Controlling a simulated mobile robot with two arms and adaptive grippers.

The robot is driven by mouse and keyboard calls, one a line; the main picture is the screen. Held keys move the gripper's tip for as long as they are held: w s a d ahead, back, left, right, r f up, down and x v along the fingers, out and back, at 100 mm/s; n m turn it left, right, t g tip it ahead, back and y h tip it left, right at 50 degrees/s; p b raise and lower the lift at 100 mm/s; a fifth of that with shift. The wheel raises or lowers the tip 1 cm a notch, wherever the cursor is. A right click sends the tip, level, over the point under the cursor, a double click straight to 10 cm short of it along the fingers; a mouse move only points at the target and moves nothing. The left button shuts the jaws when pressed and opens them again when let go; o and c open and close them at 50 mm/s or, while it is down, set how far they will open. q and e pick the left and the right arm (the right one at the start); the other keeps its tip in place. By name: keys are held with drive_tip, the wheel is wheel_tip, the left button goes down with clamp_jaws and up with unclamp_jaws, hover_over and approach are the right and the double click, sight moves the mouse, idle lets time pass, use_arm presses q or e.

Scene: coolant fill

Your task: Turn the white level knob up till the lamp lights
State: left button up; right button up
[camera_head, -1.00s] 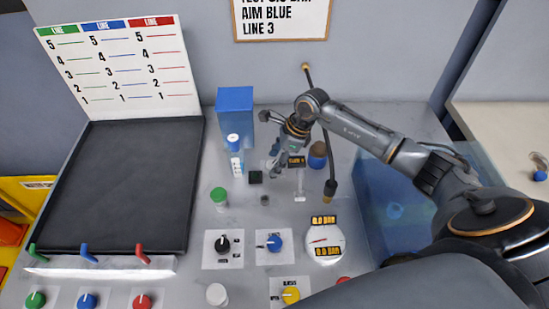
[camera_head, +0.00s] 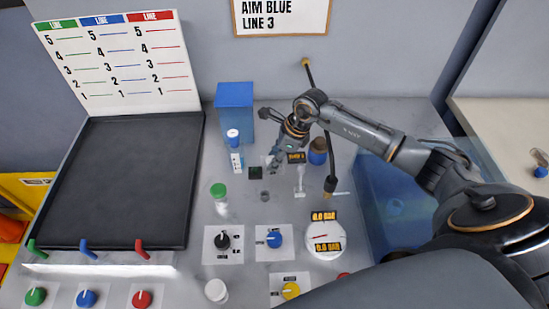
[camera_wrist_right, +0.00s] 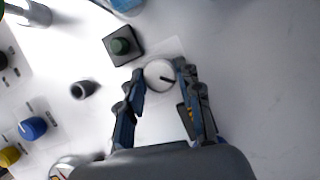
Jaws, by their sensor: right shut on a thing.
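The white level knob (camera_wrist_right: 160,75), round with a dark pointer line, sits between the fingers of my right gripper (camera_wrist_right: 160,88) in the wrist view. The gripper is shut on the knob, one finger at each side. In the head view my right gripper (camera_head: 274,163) reaches down at the middle of the panel and largely hides the knob. A dark green round cap on a black square base (camera_wrist_right: 122,46) stands beside the knob. It looks unlit, and I cannot tell if it is the lamp. My left gripper is not in view.
Close by stand a blue box (camera_head: 235,112), a green-capped vial (camera_head: 219,190) and a small grey cylinder (camera_wrist_right: 83,89). Black (camera_head: 222,241), blue (camera_head: 274,239) and yellow (camera_head: 290,290) knobs and a round gauge (camera_head: 325,240) lie nearer me. A black tray (camera_head: 125,185) is at left.

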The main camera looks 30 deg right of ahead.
drive_tip(key=shift+m+h+b, duration=0.3)
drive_tip(key=shift+m+b, duration=0.05)
drive_tip(key=shift+m, duration=0.65)
drive_tip(key=o, duration=1.2)
drive_tip(key=shift+t, duration=0.3)
drive_tip(key=shift+c, duration=0.2)
drive_tip(key=v, duration=1.2)
